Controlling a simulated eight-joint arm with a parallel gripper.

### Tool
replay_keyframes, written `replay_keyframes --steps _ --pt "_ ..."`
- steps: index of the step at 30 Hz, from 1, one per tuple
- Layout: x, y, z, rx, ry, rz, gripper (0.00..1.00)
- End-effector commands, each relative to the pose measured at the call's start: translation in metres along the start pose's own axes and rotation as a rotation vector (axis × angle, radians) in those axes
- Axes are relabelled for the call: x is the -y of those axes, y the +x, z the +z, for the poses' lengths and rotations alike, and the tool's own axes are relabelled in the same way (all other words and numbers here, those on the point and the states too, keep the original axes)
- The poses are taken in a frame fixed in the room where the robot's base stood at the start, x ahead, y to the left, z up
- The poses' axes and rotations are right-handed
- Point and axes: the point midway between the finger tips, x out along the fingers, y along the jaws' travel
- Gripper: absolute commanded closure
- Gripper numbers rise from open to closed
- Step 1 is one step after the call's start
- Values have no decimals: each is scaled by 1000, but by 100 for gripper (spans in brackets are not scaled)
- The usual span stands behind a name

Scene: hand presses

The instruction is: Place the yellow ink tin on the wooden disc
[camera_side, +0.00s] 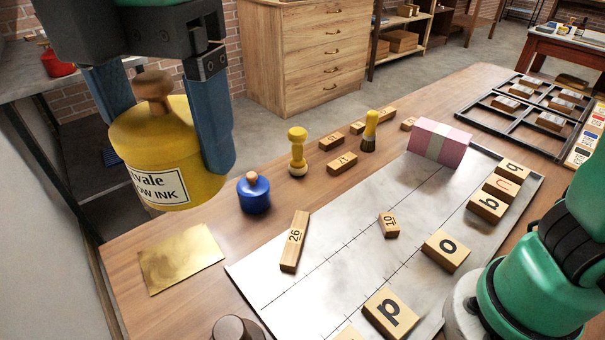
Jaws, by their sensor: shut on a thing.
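My gripper (165,145) is at the upper left, its blue fingers on either side of the yellow ink tin (180,145). It is shut on the tin and holds it in the air, close to the camera. The tin has a white label and a brown wooden knob on its lid, and looks about upright. I cannot make out a wooden disc for certain. A brown round wooden thing (236,328) is cut off by the bottom edge, and I cannot tell whether it is the disc.
A blue tin (254,193), a yellow stamp (298,152) and a brass plate (180,257) lie on the wooden table (130,235). A metal plate (330,275) bears several letter blocks and a pink paper stack (438,143). A black frame (510,120) is at the right.

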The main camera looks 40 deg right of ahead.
Motion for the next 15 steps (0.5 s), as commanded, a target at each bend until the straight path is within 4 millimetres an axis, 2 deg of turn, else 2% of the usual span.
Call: replay_keyframes --steps 3,7,15 --pt "2 1 -16 0 -53 0 99" --pt "2 13 -20 0 -65 0 99" --pt "2 71 -19 0 -63 0 99"
